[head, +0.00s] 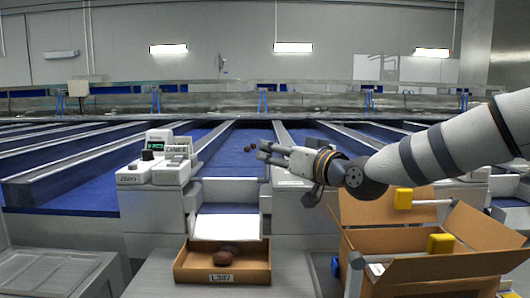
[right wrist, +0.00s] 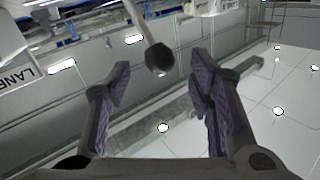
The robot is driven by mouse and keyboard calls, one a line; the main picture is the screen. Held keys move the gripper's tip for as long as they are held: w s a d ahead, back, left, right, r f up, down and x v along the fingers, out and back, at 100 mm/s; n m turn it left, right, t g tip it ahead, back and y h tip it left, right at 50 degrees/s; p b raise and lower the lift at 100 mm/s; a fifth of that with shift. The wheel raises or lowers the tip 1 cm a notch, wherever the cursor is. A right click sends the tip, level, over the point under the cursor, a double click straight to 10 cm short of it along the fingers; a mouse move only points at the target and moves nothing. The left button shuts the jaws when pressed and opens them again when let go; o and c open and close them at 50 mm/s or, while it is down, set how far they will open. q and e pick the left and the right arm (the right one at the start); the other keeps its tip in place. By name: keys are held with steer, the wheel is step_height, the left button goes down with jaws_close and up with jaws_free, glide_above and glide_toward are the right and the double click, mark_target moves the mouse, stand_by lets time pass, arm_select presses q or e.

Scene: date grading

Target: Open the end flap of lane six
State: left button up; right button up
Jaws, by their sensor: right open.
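My right gripper (head: 264,152) reaches in from the right in the head view, over the end of a blue lane. In the right wrist view it is open and empty (right wrist: 160,90). A grey rod with a dark round knob (right wrist: 158,57) shows there between and beyond the fingertips, apart from them. In the head view a white sloping panel (head: 228,227) sits at the middle lane's end, above a cardboard tray. I cannot tell which flap is lane six's. My left gripper is out of view.
The labelled cardboard tray (head: 222,278) holds a dark reddish-brown item. A scale (head: 158,160) stands left of the lane end. An open carton (head: 415,270) with yellow blocks nearby stands beneath my right arm.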

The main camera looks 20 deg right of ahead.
steer(key=x, duration=0.4)
steer(key=shift+w+f+b, duration=0.15)
steer(key=shift+w+b, duration=0.1)
steer(key=shift+b, duration=0.05)
steer(key=shift+w+a, duration=0.1)
steer(key=shift+w, duration=0.1)
jaws_close()
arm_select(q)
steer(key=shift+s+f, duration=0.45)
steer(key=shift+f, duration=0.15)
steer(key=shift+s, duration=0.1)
